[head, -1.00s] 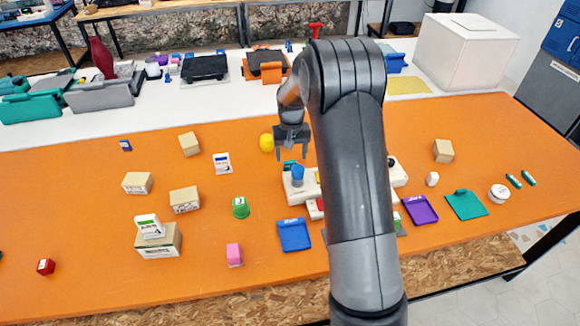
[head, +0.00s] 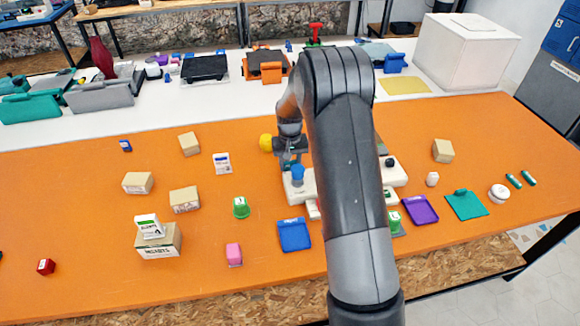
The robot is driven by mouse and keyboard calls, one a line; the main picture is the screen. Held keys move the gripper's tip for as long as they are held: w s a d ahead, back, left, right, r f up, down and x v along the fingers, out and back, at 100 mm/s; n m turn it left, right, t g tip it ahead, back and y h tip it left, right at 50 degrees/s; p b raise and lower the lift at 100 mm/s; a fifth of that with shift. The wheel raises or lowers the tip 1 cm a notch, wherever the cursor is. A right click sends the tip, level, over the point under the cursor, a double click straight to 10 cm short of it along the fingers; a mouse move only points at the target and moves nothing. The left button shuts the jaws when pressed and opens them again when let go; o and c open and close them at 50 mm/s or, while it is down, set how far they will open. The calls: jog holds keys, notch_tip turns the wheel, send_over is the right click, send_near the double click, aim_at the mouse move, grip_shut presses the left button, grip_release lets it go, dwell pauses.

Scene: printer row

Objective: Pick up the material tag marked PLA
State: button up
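Small tags and labelled pieces lie on the orange table, but I cannot read PLA on any of them. A white tag with dark print (head: 222,163) lies on the table left of the arm. Another white and green labelled piece (head: 148,226) sits on top of a tan box (head: 160,246). My gripper (head: 288,165) is low over the table, close to a blue peg-like piece (head: 297,175) at the left end of a white block (head: 300,191). Its fingers are small and partly merged with things behind, so I cannot tell their opening. My arm hides part of the white block.
A yellow ball (head: 266,143) is just left of my gripper. Green cup (head: 240,207), pink piece (head: 234,254), blue tray (head: 294,235), purple tray (head: 420,209) and teal tray (head: 466,204) stand nearer the front. Several tan boxes are scattered left. The front left is mostly clear.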

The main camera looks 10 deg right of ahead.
jog(key=shift+c, duration=1.1)
jog(key=shift+r, duration=0.1)
